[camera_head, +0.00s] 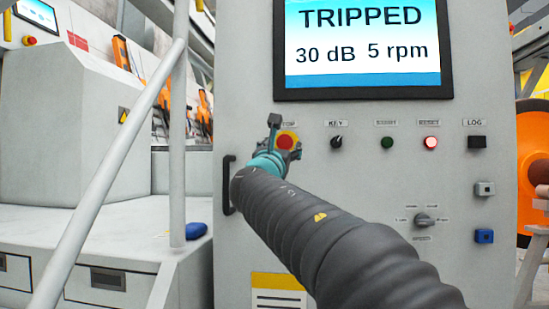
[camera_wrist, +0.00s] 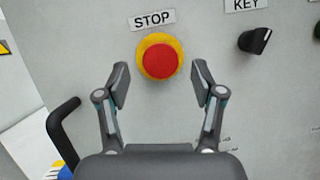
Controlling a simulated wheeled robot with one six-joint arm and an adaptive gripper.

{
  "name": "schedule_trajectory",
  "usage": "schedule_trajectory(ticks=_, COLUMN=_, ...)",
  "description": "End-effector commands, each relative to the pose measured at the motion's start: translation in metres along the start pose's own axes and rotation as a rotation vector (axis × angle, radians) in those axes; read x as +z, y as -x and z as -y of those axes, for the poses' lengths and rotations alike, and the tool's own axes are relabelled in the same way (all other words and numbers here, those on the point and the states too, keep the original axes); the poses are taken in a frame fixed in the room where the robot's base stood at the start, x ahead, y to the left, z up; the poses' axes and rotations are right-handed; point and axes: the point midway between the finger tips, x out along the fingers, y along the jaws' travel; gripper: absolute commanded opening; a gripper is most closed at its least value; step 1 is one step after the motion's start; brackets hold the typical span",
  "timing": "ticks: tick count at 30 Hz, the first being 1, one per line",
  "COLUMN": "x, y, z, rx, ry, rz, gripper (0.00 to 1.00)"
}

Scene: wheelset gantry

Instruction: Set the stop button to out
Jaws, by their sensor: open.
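The stop button is a red mushroom button (camera_wrist: 160,61) on a yellow ring, below a STOP label (camera_wrist: 152,19) on a grey panel. It also shows in the head view (camera_head: 285,142), partly covered by my gripper. My gripper (camera_wrist: 160,84) is open, with one finger to the left and one to the right of the button's lower half in the wrist view. I see no clear contact between the fingers and the button. I cannot tell whether the button is pressed in or out. The screen (camera_head: 361,42) reads TRIPPED, 30 dB, 5 rpm.
Right of the button are a black KEY switch (camera_head: 336,142), a dark green button (camera_head: 387,143), a lit red lamp (camera_head: 430,142) and a black LOG button (camera_head: 477,142). A rotary selector (camera_head: 424,219) sits lower. A black handle (camera_head: 228,185) and a grey rail (camera_head: 115,160) stand left.

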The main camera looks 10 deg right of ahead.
Motion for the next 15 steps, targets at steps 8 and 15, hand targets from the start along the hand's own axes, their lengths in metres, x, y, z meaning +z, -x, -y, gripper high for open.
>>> schedule_trajectory(ticks=8, x=0.001, y=0.055, z=-0.001, rx=0.003, ry=-0.001, rz=0.001, gripper=0.67)
schedule_trajectory(ticks=15, x=0.0, y=0.08, z=-0.001, rx=0.002, ry=0.0, rz=0.001, gripper=0.67)
